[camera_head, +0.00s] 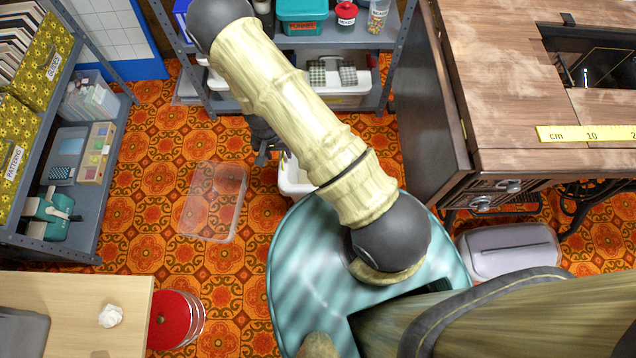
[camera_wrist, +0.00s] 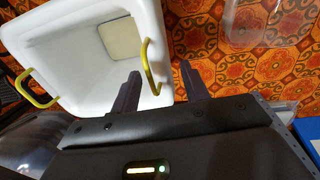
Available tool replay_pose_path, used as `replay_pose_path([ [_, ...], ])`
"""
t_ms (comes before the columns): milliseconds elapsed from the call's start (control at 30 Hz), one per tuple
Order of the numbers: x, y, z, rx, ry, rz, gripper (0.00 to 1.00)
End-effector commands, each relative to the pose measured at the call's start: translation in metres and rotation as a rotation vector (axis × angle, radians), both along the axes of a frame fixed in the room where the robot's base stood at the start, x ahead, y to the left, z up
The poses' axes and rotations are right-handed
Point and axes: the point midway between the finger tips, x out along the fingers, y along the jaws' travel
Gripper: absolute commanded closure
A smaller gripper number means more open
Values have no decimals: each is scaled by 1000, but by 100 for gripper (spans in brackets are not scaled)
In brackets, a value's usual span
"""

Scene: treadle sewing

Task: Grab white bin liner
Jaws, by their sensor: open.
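The white bin liner (camera_wrist: 75,40) is an open white tub with two yellow handles, seen from above in the wrist view. Its left handle (camera_wrist: 38,92) and right handle (camera_wrist: 150,68) stick out from the rim. My gripper (camera_wrist: 160,70) is open, and the right handle shows between its two fingers; I cannot tell whether they touch it. A pale square patch shows inside the liner. In the head view, only a white part of the liner (camera_head: 293,178) shows, mostly hidden by my arm, with my gripper (camera_head: 268,150) beside it, partly hidden.
A clear flat box or lid (camera_head: 213,200) lies on the orange patterned floor. A grey shelf with bins (camera_head: 340,85) stands behind, another shelf (camera_head: 75,190) at left. A sewing table (camera_head: 490,60) is at right, a grey-lidded bin (camera_head: 508,248) below it. A red-topped stool (camera_head: 172,320) stands front left.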

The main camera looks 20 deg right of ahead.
Motion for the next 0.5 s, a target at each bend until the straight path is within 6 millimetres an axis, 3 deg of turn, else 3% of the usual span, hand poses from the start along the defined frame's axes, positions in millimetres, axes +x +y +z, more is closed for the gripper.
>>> replay_pose_path([
  [267, 0, 0, 0, 0, 0, 0, 55],
  [500, 2, -7, -28, 0, 1, -2, 55],
])
